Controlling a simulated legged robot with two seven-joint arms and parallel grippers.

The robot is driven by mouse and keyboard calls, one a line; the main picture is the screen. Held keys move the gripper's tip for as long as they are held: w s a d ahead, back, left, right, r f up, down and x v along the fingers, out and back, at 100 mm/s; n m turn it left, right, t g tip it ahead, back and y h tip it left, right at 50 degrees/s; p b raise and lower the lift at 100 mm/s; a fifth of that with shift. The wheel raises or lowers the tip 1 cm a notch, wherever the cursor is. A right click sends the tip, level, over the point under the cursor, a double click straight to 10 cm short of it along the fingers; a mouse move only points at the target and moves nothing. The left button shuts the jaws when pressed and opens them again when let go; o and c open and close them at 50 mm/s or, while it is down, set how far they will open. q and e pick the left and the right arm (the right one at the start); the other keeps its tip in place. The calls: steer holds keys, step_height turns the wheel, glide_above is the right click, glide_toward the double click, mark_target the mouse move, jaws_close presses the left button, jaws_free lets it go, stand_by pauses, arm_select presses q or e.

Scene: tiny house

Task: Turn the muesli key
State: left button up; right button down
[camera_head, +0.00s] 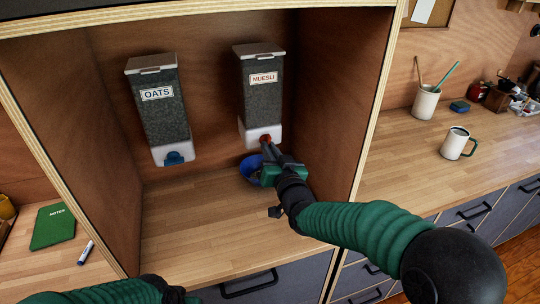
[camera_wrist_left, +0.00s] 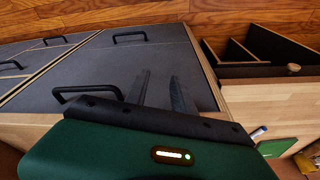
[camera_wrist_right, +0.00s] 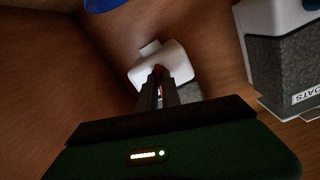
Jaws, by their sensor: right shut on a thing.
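The muesli dispenser (camera_head: 261,90) hangs on the back wall of the wooden alcove, with a red key (camera_head: 266,138) on its white base. The white base also shows in the right wrist view (camera_wrist_right: 176,62). My right gripper (camera_head: 267,146) is shut on the red key; in the right wrist view the fingers (camera_wrist_right: 158,80) close over it and hide most of it. A blue bowl (camera_head: 250,167) stands below the dispenser, partly hidden by my right gripper. My left gripper (camera_wrist_left: 157,88) is apart from all this, low in front of the grey drawers, its fingers open and empty.
The oats dispenser (camera_head: 160,110) with a blue key (camera_head: 174,158) hangs to the left. The alcove's right side wall (camera_head: 345,90) stands close to my right arm. A mug (camera_head: 457,143) and a utensil cup (camera_head: 426,102) are on the right counter; a green notebook (camera_head: 53,225) lies at left.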

steer(key=shift+w+d+r+m+b, duration=0.1)
steer(key=shift+m+b, duration=0.8)
steer(key=shift+m, duration=1.55)
steer(key=shift+s+r+m+b, duration=0.15)
steer(key=shift+m+b, duration=0.8)
steer(key=shift+m, duration=1.45)
steer(key=shift+w+d+r+m+b, duration=0.15)
steer(key=shift+m+b, duration=0.75)
steer(key=shift+m, duration=1.55)
steer(key=shift+a, duration=0.1)
steer(key=shift+f, duration=0.1)
steer(key=c, duration=1.9)
jaws_free()
steer(key=o, duration=0.4)
steer(key=shift+w+f, duration=0.1)
steer(key=shift+f, duration=0.05)
steer(key=shift+c, duration=0.2)
